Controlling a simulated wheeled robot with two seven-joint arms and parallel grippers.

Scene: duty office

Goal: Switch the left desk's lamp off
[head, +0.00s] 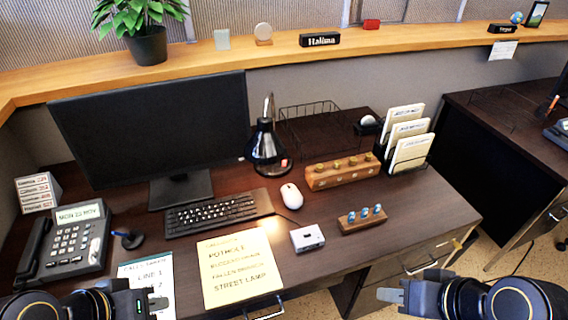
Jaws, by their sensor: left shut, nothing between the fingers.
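The black desk lamp (268,145) stands on the left desk (350,245), right of the monitor and behind the mouse. Its shade faces down, and a small reddish spot shows low on its right side. A warm bright patch lies on the right end of the keyboard, near the lamp. No switch can be made out clearly. My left gripper (155,302) is shut and empty at the bottom left, over the desk's front by the call sheet. My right gripper (388,292) is at the bottom, past the desk's front edge. Its finger gap cannot be made out. Both are well away from the lamp.
A keyboard (218,213), white mouse (291,196), wooden peg block (342,172), small grey box (307,238) and small wooden block (361,219) lie around the lamp. A yellow sheet (240,270) and phone (72,240) are nearer. A second desk (505,105) stands right.

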